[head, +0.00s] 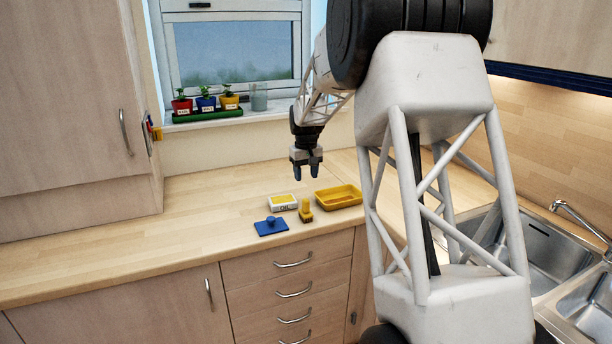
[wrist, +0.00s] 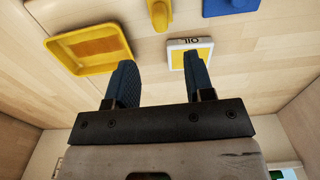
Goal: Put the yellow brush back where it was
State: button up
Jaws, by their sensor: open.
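The yellow brush (head: 306,211) stands on the wooden worktop with its handle up, between a blue lidded piece and a yellow tray. It also shows at the top edge of the wrist view (wrist: 159,14), partly cut off. My gripper (head: 307,170) hangs above the worktop, behind and above the brush, fingers pointing down. Its fingers (wrist: 147,88) are apart with nothing between them.
A yellow tray (head: 351,203) lies right of the brush. A blue piece with a knob (head: 271,231) lies front left. Potted plants (head: 206,114) stand on the windowsill. The worktop's left side is clear.

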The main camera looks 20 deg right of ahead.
dwell(0.5)
jog(key=s+a+r, duration=0.3)
jog(key=s+a, duration=0.1)
jog(key=s, duration=0.5)
jog(key=s+a+r+t, duration=0.1)
jog(key=s+a+r, duration=0.35)
jog(key=s, duration=0.45)
jog(key=s+a+r, duration=0.2)
jog(key=s+a, duration=0.3)
jog(key=s, duration=0.4)
jog(key=s+a+f, duration=0.2)
jog(key=s+a, duration=0.1)
jog(key=s, duration=0.9)
jog(key=s+a+f+t, duration=0.1)
jog(key=s+a+f, duration=0.1)
jog(key=s, duration=1.1)
jog(key=shift+s+a+f+t, duration=0.3)
jog(key=shift+a+f, duration=0.1)
jog(key=shift+f, duration=0.05)
